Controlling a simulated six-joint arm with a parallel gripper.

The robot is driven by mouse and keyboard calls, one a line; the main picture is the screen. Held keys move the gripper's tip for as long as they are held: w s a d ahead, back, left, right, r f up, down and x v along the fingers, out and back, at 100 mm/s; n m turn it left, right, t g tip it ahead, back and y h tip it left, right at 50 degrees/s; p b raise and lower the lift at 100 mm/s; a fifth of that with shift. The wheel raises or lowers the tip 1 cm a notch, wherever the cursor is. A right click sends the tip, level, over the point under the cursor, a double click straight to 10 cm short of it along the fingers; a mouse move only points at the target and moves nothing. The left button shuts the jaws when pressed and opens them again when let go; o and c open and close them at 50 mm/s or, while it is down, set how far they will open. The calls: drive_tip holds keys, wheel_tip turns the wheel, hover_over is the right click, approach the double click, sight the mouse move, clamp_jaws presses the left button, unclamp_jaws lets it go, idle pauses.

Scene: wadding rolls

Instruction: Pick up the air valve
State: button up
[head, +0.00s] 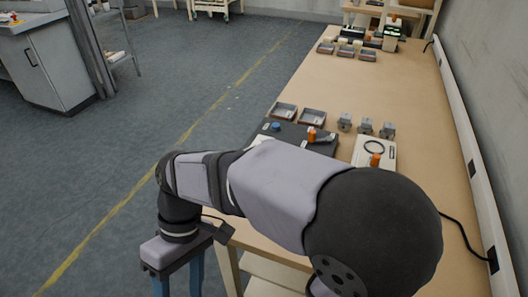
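My gripper (179,287) hangs at the lower left, beyond the left edge of the workbench (345,85) and over the floor. Its two blue fingers point down and stand apart, with their tips cut off by the frame's bottom edge. Nothing shows between them. I cannot tell for sure which item is the air valve. Three small grey blocks (365,127) stand in a row on the bench. A blue round part (276,126) and an orange-and-grey part (318,135) lie on a dark panel (293,133) left of them. My arm hides part of this area.
Two small grey trays (313,117) sit behind the dark panel. A white board (386,151) with a black ring and an orange part lies at the right. More trays and devices (367,55) stand at the far end. The bench's middle is clear. A white rail (464,140) runs along the wall.

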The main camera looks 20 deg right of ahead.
drive_tip(key=w+d+r+t+h+p, duration=0.1)
drive_tip(key=w+d+r+p, duration=0.15)
drive_tip(key=r+p, duration=0.4)
drive_tip(key=w+d+r+t+p, duration=0.1)
drive_tip(key=w+d+r+p, duration=0.1)
drive_tip(key=w+r+p, duration=0.45)
drive_tip(key=w+d+m+t+h, duration=0.1)
drive_tip(key=w+d+m+t, duration=0.5)
drive_tip(key=w+d, duration=1.3)
drive_tip(key=m+h+p, duration=0.3)
drive_tip(key=m+h, duration=0.2)
drive_tip(key=m, duration=0.5)
hover_over(346, 116)
drive_tip(key=s+a, duration=0.1)
drive_tip(key=s, duration=0.1)
wheel_tip(346, 116, down, 4)
drive_tip(key=shift+w+f+g+p, duration=0.15)
drive_tip(key=shift+w+f, duration=0.05)
drive_tip(key=shift+f, duration=0.4)
drive_tip(key=shift+w+f+g+p, duration=0.15)
drive_tip(key=shift+f, duration=0.4)
drive_tip(key=shift+y, duration=0.3)
drive_tip(key=shift+p+x, duration=1.2)
drive_tip(key=shift+x, duration=1.4)
